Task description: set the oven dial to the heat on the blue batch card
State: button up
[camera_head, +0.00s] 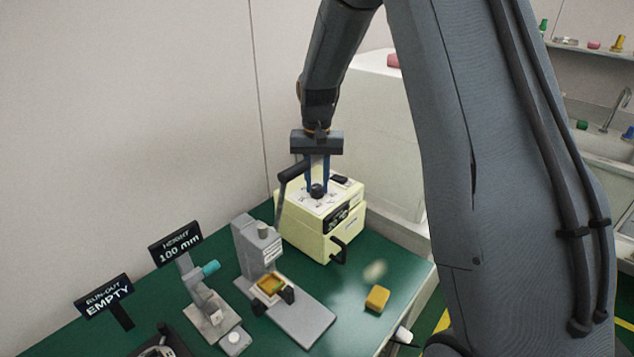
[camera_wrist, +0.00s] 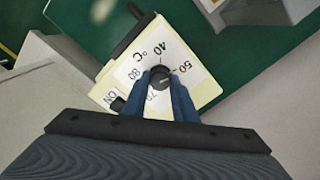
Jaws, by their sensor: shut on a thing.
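The cream oven (camera_head: 305,236) stands on the green bench, with its dial (camera_head: 317,190) on its top face. My gripper (camera_head: 317,186) points down from above, its blue fingers on either side of the dial. In the wrist view the fingers (camera_wrist: 161,84) are shut on the dark round dial (camera_wrist: 160,75). The white dial plate (camera_wrist: 133,70) shows °C, 40, 50, 70 and 80; other marks are hidden by the fingers. I cannot tell surely which number the dial's pointer faces. No blue batch card can be made out in either view.
A grey hand press (camera_head: 256,249) with a raised black lever (camera_head: 290,173) stands close in front of the oven. A height gauge (camera_head: 207,305), its "100 mm" sign (camera_head: 176,246) and an "EMPTY" sign (camera_head: 105,297) are left. A yellow block (camera_head: 377,298) lies near the bench edge.

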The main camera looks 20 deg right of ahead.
aim_at(318, 186)
jog(key=shift+w+r+m, duration=0.15)
jog(key=shift+w+m, duration=0.05)
jog(key=shift+m, duration=0.3)
jog(key=o, duration=1)
jog(key=shift+s, duration=0.1)
jog(key=shift+o, duration=0.2)
notch_tip(318, 186, up, 8)
jog(key=shift+d+f+b, duration=0.1)
jog(key=shift+f+b, duration=0.1)
jog(key=shift+b, duration=1)
